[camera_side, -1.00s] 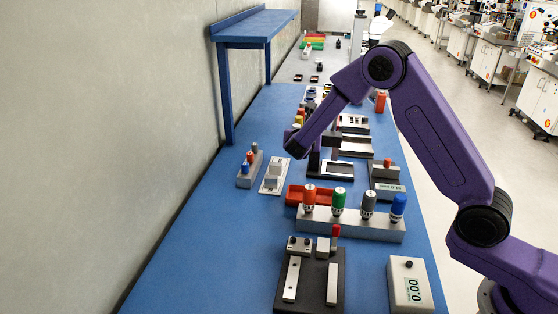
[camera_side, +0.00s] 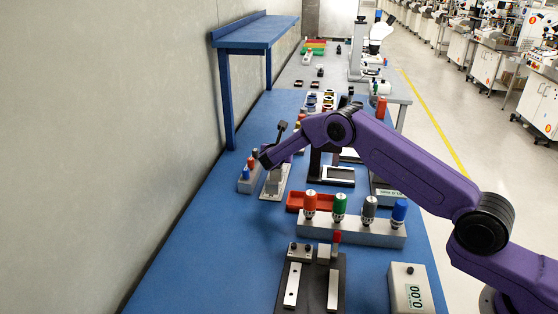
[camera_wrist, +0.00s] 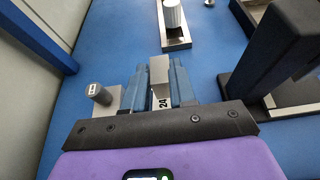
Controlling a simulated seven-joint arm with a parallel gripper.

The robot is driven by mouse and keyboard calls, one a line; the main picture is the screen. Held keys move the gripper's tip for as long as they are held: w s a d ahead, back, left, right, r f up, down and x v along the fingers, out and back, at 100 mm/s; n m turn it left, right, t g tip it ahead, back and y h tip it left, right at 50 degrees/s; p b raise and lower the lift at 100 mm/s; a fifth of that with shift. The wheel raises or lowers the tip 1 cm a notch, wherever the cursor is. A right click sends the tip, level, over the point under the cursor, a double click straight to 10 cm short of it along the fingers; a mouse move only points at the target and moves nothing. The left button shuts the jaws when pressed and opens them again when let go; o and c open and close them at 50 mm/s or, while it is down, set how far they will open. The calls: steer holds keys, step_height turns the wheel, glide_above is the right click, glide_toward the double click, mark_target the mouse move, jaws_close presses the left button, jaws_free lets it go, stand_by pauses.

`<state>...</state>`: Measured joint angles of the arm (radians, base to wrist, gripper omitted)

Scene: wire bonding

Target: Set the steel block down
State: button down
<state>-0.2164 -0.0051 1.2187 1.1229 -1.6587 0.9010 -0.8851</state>
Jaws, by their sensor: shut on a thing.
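In the wrist view the steel block (camera_wrist: 159,69) is a small pale grey block held between the two blue fingers of my gripper (camera_wrist: 160,80). A "24" marking shows just below it. In the side view my gripper (camera_side: 266,162) is low over a light grey plate (camera_side: 270,195) with a pale stepped piece (camera_side: 274,181) on it. My arm's end partly covers that piece, and the held block cannot be made out there. I cannot tell whether the block touches anything beneath.
A grey rack with coloured pegs (camera_side: 243,184) stands close on the left. A dark-based stand (camera_side: 339,177) is at right. A red tray (camera_side: 295,202) and a rack of coloured-handled tools (camera_side: 353,229) lie nearer the camera. A blue shelf (camera_side: 254,31) rises behind. Blue bench at front left is clear.

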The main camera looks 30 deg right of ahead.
steer(key=shift+w+f, duration=0.55)
steer(key=shift+f, duration=0.05)
steer(key=shift+w+f, duration=0.15)
steer(key=shift+f, duration=1.45)
steer(key=shift+f, duration=0.1)
steer(key=c, duration=0.9)
jaws_free()
